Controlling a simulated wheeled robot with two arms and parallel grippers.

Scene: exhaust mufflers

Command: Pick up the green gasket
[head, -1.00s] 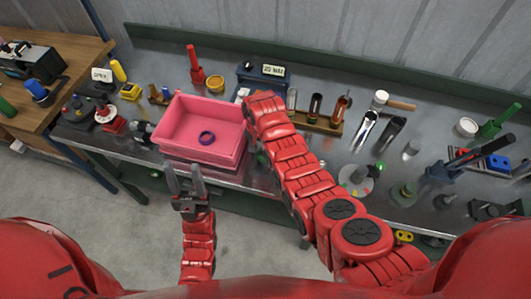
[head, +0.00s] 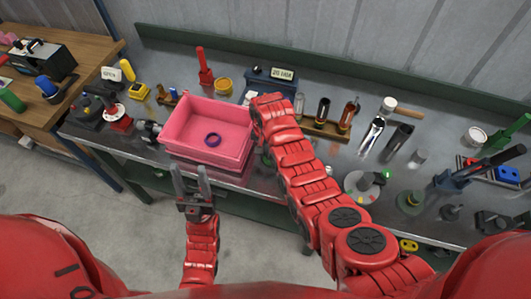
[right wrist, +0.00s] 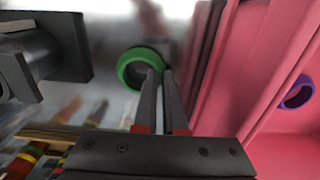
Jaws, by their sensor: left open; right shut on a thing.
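The green gasket (right wrist: 139,69) is a thick ring beside the pink crate (head: 228,111) in the right wrist view. My right gripper (right wrist: 163,75) is shut on the gasket's right edge, with its fingers close together. The pink crate wall also shows just right of the fingers in the right wrist view (right wrist: 262,70). In the head view the right gripper is hidden under its own arm. My left gripper (head: 190,172) is open and empty in front of the crate.
A purple ring (head: 213,140) lies inside the crate. A wooden table (head: 85,65) stands at the left.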

